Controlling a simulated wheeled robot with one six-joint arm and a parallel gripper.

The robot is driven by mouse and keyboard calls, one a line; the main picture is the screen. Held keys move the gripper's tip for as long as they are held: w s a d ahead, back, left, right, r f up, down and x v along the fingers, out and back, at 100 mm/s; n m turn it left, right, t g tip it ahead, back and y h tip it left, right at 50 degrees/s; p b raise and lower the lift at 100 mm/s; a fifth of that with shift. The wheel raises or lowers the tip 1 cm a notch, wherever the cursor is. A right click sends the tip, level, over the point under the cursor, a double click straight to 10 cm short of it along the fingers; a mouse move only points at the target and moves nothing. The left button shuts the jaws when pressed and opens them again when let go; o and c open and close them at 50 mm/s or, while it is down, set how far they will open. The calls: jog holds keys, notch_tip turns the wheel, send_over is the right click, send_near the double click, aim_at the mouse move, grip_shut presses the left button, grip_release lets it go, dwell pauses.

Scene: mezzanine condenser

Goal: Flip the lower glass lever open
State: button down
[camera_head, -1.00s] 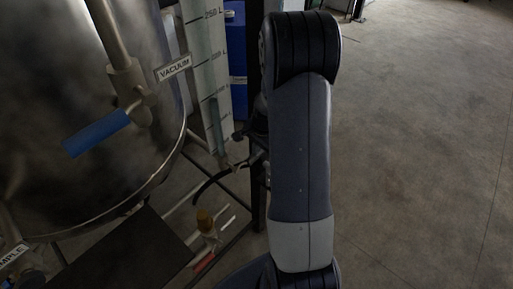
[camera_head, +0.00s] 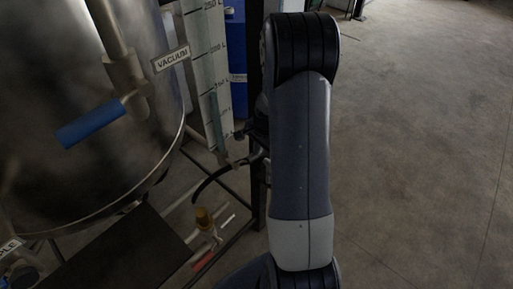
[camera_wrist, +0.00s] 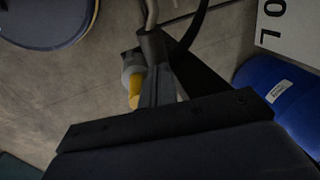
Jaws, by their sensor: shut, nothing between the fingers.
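The glass gauge's white scale board (camera_head: 205,60) stands beside the tank, and its "0 L" end (camera_wrist: 285,28) shows in the wrist view. A fitting with a black hose (camera_head: 213,183) is at the gauge's lower end. In the wrist view a dark cylindrical fitting (camera_wrist: 152,44) with a pipe lies just beyond my gripper (camera_wrist: 156,84). My gripper is shut and empty, its fingers pointing at that fitting. I cannot pick out the lower lever clearly, nor tell whether the fingers touch it. In the head view my arm mostly hides the gripper.
The steel tank (camera_head: 70,185) at left carries a blue-handled valve (camera_head: 90,125) and a VACUUM label (camera_head: 171,60). A blue drum (camera_head: 237,65) stands behind the gauge. Bare floor (camera_head: 425,150) is free at right.

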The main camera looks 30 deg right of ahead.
jog(key=shift+d+f+b, duration=0.15)
jog(key=shift+f+b, duration=0.2)
jog(key=shift+f, duration=0.35)
jog(key=shift+d+f+y+b, duration=0.1)
jog(key=shift+f+y+b, duration=0.6)
jog(key=shift+f+y, duration=0.1)
jog(key=shift+f+b, duration=0.35)
jog(key=shift+b+x, duration=1.05)
jog(key=s+a+f+g+y+b, duration=0.1)
jog(key=s+a+f+y+b, duration=0.1)
jog(key=a+f+b, duration=0.2)
jog(key=shift+a+f+y+b, duration=0.35)
jog(key=shift+f+b, duration=0.1)
jog(key=shift+f, duration=0.4)
